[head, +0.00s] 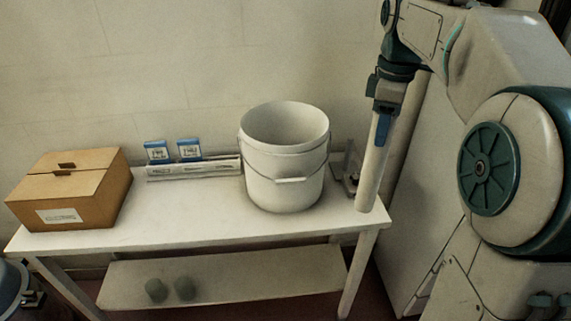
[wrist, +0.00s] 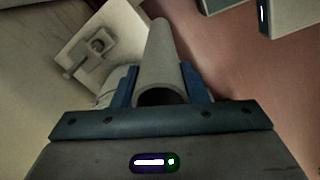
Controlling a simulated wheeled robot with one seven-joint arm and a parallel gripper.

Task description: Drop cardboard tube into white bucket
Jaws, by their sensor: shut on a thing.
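The white bucket (head: 285,180) stands upright and open on the right part of the table, its wire handle hanging at the front. My gripper (head: 382,125) is to the right of the bucket, shut on the pale cardboard tube (head: 371,175). The tube hangs nearly upright below the gripper, beside the table's right end and outside the bucket. In the wrist view the tube (wrist: 160,55) lies between the two blue fingers of my gripper (wrist: 162,85), with its hollow near end showing. I cannot tell from the head view whether the tube touches the table edge.
A cardboard box (head: 75,190) sits at the table's left end. A low tray (head: 195,169) with two blue-and-white packets stands at the back. A small metal fixture (head: 351,168) is right of the bucket, also in the wrist view (wrist: 97,45). The table's front middle (head: 180,215) is clear.

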